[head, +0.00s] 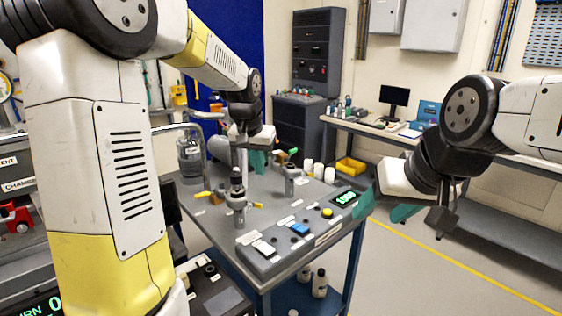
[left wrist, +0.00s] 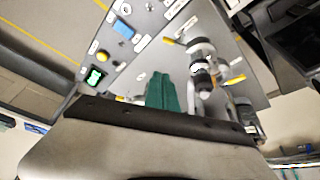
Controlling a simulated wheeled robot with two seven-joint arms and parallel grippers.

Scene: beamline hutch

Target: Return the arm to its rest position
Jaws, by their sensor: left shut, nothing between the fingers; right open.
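My left arm reaches from the left over the grey bench in the head view. Its gripper (head: 258,160) is above the far part of the bench top, near the valve fittings, with green fingertips. In the left wrist view the green fingers (left wrist: 168,91) are together, with nothing seen between them. My right gripper (head: 385,207) hangs beyond the right edge of the bench, over open floor. Its green fingertips are apart and empty.
The bench (head: 205,205) carries a valve post (head: 237,198), a second fitting (head: 290,180), white cups (head: 318,171) and a panel with a blue switch (head: 299,229), yellow button (head: 327,212) and green display (head: 345,198). A yellow tray (head: 350,166) sits behind. Floor at right is clear.

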